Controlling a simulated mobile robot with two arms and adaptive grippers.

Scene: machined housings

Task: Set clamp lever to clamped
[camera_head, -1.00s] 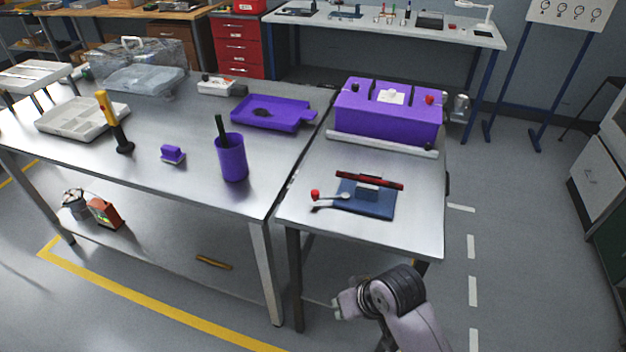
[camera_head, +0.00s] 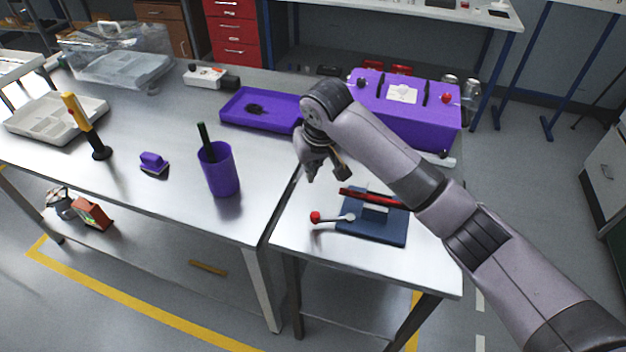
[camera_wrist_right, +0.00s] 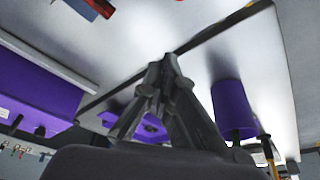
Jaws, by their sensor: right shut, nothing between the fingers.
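The clamp lever (camera_head: 334,217) is a short silver arm with a red ball knob (camera_head: 315,217). It sits at the left side of a dark blue clamp fixture (camera_head: 372,230), and its knob points left. A red bar (camera_head: 370,198) lies across the fixture's back. My right gripper (camera_head: 310,178) hangs above the table seam, behind and left of the fixture, apart from the lever. In the right wrist view its fingers (camera_wrist_right: 168,58) meet at the tips, empty. That view cuts off the fixture at its top edge. My left gripper is not in view.
A purple box (camera_head: 405,115) stands behind the fixture, partly hidden by my right arm. A purple cup (camera_head: 219,172) and a purple tray (camera_head: 262,120) stand on the left table. The tabletop in front of the fixture is clear.

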